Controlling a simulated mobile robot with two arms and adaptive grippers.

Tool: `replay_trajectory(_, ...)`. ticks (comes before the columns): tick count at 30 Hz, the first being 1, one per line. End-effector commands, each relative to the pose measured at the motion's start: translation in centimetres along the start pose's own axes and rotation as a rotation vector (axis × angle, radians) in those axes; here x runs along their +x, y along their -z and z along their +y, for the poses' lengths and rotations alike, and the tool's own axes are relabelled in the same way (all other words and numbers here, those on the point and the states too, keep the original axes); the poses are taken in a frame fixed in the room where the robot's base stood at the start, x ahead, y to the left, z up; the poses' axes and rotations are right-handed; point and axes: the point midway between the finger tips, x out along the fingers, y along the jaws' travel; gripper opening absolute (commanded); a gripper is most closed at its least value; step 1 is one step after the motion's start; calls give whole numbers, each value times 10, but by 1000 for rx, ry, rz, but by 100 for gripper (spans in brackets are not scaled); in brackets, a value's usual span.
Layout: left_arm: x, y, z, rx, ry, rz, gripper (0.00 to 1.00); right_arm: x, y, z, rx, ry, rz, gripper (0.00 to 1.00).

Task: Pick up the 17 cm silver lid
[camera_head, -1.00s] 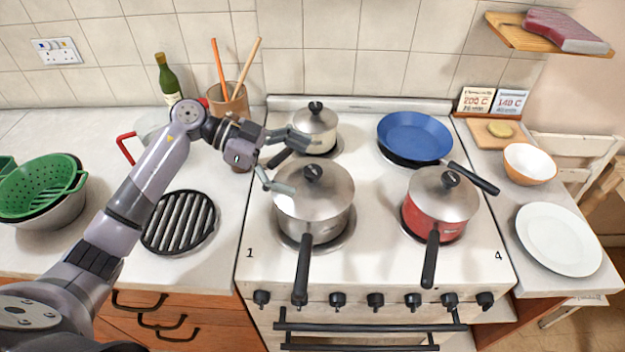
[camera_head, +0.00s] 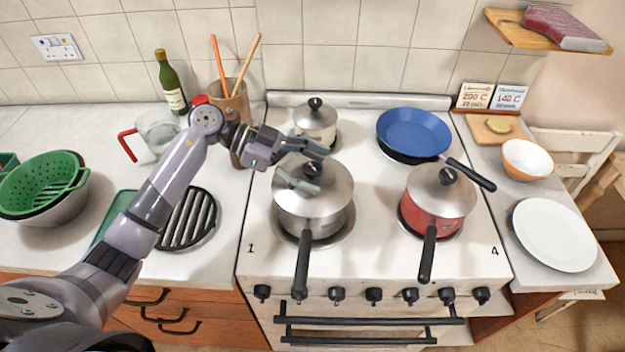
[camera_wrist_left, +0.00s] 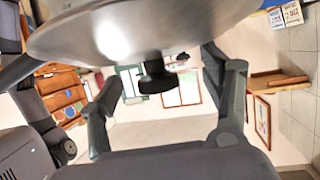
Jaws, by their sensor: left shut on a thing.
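A domed silver lid (camera_head: 330,195) with a black knob sits on the steel saucepan (camera_head: 322,222) at the front left of the cooker. My left gripper (camera_head: 316,168) is at this lid, with one finger on either side of the knob, and is shut on it. In the left wrist view the lid (camera_wrist_left: 150,25) fills the top, knob pointing down in the picture, between the fingers. The exact contact is hard to see. Other silver lids cover the red saucepan (camera_head: 437,192) and the small rear pot (camera_head: 316,117). My right gripper is not in view.
A blue frying pan (camera_head: 414,130) sits at the back right of the cooker. A utensil pot (camera_head: 232,105), a green bottle (camera_head: 171,85) and a black ridged trivet (camera_head: 188,220) stand left. A white plate (camera_head: 553,235) lies on the right counter.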

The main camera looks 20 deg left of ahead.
Motion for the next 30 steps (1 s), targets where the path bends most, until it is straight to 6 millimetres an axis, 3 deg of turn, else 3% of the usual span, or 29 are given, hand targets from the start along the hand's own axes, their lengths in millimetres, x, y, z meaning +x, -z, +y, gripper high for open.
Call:
replay_trajectory(23, 3, -7, 4, -13, -14, -11, 15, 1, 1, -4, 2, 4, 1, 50)
replay_trajectory(30, 3, -7, 4, -15, -13, -11, 14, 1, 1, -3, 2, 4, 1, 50)
